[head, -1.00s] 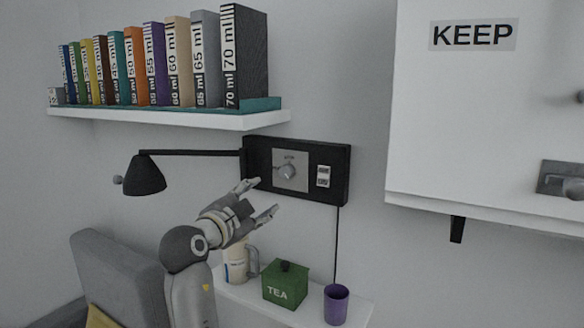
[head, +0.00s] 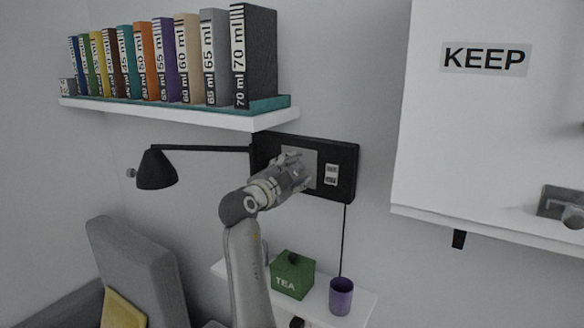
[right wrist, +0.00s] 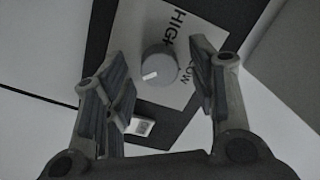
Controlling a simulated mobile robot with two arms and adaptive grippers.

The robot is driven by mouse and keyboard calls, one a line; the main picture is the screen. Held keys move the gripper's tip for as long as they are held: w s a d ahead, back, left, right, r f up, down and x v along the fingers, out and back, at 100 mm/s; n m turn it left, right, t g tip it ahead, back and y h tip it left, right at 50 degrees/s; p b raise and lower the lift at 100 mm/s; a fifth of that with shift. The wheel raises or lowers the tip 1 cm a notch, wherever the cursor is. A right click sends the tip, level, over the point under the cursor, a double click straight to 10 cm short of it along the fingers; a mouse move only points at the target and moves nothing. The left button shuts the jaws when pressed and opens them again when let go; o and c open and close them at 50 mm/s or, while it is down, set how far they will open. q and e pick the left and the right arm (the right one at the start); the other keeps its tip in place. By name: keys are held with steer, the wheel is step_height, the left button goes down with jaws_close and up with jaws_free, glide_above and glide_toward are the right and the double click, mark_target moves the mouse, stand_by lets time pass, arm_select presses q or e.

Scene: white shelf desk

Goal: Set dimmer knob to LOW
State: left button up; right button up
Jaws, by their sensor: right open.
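The black wall panel (head: 346,156) carries a light plate (head: 314,160). In the head view my right gripper (head: 299,171) is in front of this plate and hides the knob. In the right wrist view the round grey dimmer knob (right wrist: 158,69) shows on the plate, between my two spread fingers. The gripper is open, and I cannot tell whether a finger touches the knob. The knob's white pointer mark is on its left-lower side in this view. The printed words HIGH (right wrist: 178,30) and LOW (right wrist: 193,70) are beside it. My left gripper is not in view.
A white switch (head: 331,174) is on the panel's right; it also shows in the right wrist view (right wrist: 140,126). A lamp (head: 157,170) and its arm are to the left. A book shelf (head: 190,118) is above. A green tea box (head: 292,275) and purple cup (head: 341,296) stand below.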

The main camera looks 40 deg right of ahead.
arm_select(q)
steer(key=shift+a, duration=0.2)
arm_select(e)
steer(key=shift+c, duration=0.4)
steer(key=c, duration=0.9)
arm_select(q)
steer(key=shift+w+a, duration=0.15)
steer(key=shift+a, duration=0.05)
arm_select(e)
steer(key=shift+c, duration=0.2)
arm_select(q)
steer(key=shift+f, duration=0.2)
